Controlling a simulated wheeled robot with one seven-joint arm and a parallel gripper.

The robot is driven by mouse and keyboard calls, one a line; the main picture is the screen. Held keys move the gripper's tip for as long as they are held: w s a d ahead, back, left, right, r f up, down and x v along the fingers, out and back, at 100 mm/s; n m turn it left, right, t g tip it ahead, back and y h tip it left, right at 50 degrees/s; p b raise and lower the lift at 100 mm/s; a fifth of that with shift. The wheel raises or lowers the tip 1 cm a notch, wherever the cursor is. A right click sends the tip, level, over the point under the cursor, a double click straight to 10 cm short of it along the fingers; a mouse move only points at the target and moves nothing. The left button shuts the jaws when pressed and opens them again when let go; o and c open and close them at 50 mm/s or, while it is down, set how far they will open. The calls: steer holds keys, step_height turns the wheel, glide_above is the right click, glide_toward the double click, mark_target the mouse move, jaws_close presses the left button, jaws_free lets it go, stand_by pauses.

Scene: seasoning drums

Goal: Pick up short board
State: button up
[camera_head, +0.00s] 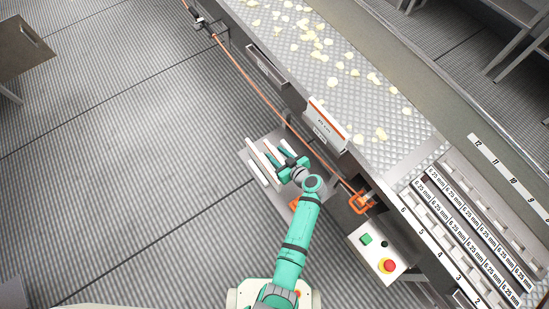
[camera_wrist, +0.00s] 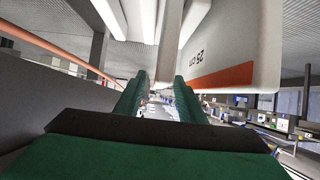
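Several white boards stand side by side in a grey rack (camera_head: 257,181) beside the conveyor; one white board (camera_head: 263,162) shows left of my gripper (camera_head: 287,163). My gripper is at the right end of this group. In the wrist view the two green fingers (camera_wrist: 158,98) are apart, with a narrow white board (camera_wrist: 168,45) rising beyond and between them. I cannot tell whether the fingers touch it. I cannot tell which board is the short one; parts are hidden behind my gripper.
A white panel with an orange stripe (camera_head: 327,120) stands at the conveyor's edge; in the wrist view a striped white board (camera_wrist: 238,50) is close on the right. An orange rail (camera_head: 248,82) runs along the conveyor (camera_head: 345,90). A control box (camera_head: 377,250) is at lower right. Floor at left is clear.

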mark_target(270, 148)
steer(key=shift+r+x, duration=0.2)
steer(key=shift+x, duration=2.55)
steer(key=shift+a, duration=0.1)
jaws_close()
